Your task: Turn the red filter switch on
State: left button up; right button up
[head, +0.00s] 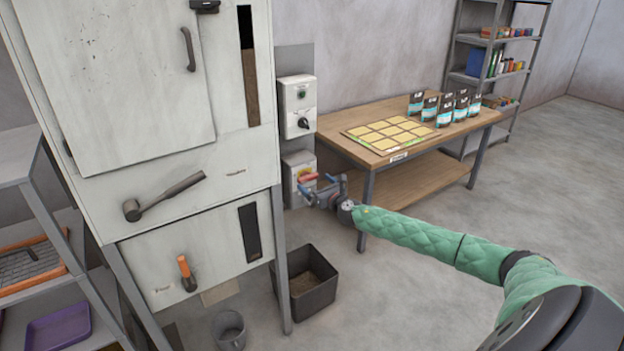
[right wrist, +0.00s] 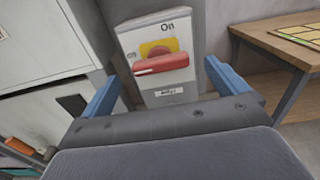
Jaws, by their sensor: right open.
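The red filter switch (head: 307,177) is a red handle on a yellow plate, on the front of the lower grey box (head: 291,167) beside the machine. In the right wrist view the red handle (right wrist: 161,64) lies nearly level. The word "On" is printed above it, and a smaller, hard-to-read label is at its left. My right gripper (head: 317,185) is in front of this box, with its blue fingers open. In the right wrist view the fingers stand to either side of the handle, with nothing between them held. My left gripper is not in view.
An upper control box (head: 297,106) with a green button and black knob is above. The machine cabinet (head: 120,90) stands left. A wooden table (head: 340,127) with pouches is at right. A dark bin (head: 318,297) is on the floor below. Floor at right is open.

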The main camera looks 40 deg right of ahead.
aim_at(310, 179)
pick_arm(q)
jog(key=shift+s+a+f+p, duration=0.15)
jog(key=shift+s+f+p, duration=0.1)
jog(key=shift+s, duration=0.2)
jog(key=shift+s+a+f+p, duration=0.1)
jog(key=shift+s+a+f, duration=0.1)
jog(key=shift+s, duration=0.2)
pick_arm(e)
jog(key=shift+w, duration=1.55)
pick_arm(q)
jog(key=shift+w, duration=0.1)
pick_arm(e)
jog(key=c, duration=1)
